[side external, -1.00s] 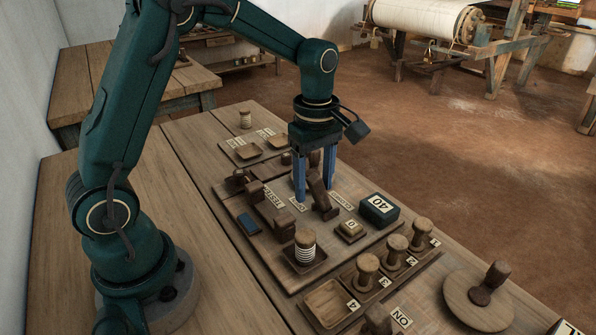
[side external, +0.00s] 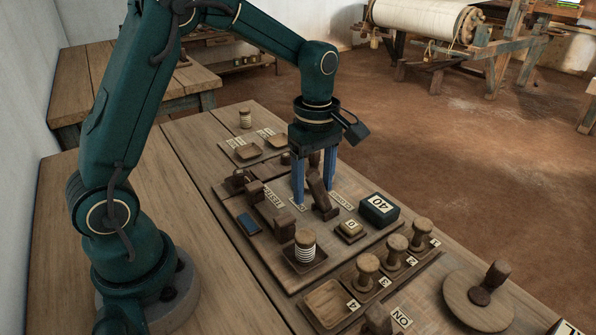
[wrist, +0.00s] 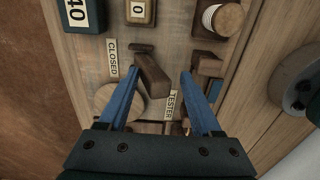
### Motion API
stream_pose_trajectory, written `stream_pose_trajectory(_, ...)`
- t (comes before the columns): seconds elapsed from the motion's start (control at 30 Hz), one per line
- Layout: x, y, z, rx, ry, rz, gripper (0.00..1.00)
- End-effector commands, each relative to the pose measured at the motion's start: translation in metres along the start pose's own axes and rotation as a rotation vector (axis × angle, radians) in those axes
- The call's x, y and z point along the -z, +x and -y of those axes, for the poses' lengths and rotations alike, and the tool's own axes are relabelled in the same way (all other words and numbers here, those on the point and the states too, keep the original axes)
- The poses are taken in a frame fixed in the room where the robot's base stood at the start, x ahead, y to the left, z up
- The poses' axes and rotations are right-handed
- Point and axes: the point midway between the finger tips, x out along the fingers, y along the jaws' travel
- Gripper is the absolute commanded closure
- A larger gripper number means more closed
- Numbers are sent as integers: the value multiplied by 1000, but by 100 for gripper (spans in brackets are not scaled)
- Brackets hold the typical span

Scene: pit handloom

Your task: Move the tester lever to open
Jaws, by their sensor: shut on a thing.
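The tester lever (side external: 319,194) is a dark wooden bar on a wooden board, leaning up from its foot. It also shows in the wrist view (wrist: 153,75), tilted between my blue fingers. My gripper (side external: 314,193) points down around the lever and is shut on it; in the wrist view the left finger is close to the bar and a gap shows on the right. The TESTER label (side external: 276,198) lies left of the lever, and the CLOSED label (side external: 341,201) lies to its right.
Near the lever are a dark block marked 40 (side external: 379,210), a block marked 0 (side external: 350,230) and a thread spool (side external: 305,246). Several wooden knobs (side external: 396,249) stand in front. A round disc with a handle (side external: 478,302) is at right. Air above the board's right side is free.

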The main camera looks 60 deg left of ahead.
Motion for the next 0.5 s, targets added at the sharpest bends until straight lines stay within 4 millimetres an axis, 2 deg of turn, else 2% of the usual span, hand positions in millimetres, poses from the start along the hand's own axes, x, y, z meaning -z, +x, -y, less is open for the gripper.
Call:
stream_pose_trajectory(0.13,0,2,4,18,1,1,48)
stream_pose_trajectory(0.17,0,2,4,18,1,1,38)
stream_pose_trajectory(0.5,0,-4,2,8,1,1,38)
